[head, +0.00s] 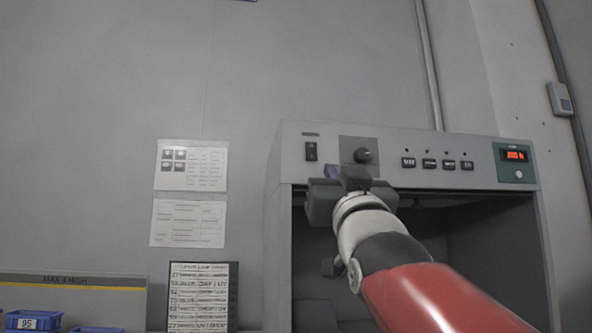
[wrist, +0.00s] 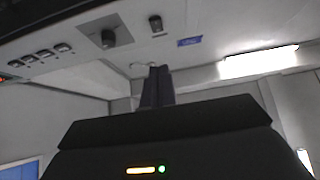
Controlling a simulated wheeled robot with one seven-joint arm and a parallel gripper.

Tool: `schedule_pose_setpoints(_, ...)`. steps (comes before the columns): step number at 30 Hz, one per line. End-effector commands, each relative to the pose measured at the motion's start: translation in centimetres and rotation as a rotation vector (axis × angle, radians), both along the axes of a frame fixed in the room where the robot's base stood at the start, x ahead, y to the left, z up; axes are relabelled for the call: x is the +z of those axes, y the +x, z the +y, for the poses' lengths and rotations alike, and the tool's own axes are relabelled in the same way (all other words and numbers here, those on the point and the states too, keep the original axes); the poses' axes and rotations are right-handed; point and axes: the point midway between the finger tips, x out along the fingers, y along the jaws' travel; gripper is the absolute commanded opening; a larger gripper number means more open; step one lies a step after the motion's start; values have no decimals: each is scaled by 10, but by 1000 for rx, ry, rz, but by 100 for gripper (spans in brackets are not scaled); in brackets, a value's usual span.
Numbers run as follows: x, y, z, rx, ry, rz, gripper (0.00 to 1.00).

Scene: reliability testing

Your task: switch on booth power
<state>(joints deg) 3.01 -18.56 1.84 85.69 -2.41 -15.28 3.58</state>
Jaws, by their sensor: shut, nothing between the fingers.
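The booth's control panel (head: 400,140) runs along the top of a grey, open-fronted booth. The switch also shows at the top of the wrist view (wrist: 156,24). My gripper (head: 332,172) is in front of the panel's lower edge, just below and right of the switch in the head view. Its fingers (wrist: 157,85) are shut and empty, pointing up toward the switch, apparently apart from it.
Paper sheets (head: 191,166) hang on the wall to the left. Blue bins (head: 33,319) stand at lower left.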

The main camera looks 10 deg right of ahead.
Motion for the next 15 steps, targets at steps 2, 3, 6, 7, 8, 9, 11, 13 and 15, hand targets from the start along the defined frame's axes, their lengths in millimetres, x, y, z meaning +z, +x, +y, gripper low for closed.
schedule_pose_setpoints(2, 2, 2, 0, 0, 0, 1, 0)
schedule_pose_setpoints(3, 3, 4, 0, 0, 0, 1, 0)
schedule_pose_setpoints(6, 11, 13, 0, -1, -1, 2, 0)
schedule_pose_setpoints(7, 15, 18, 0, -1, 0, 2, 0)
schedule_pose_setpoints(8, 18, 22, 0, -1, 0, 2, 0)
schedule_pose_setpoints(9, 24, 28, 0, -1, 0, 2, 0)
schedule_pose_setpoints(11, 32, 39, -1, -1, 0, 3, 0)
schedule_pose_setpoints(13, 42, 51, 0, -1, -1, 4, 0)
schedule_pose_setpoints(15, 51, 63, 0, 0, 0, 3, 0)
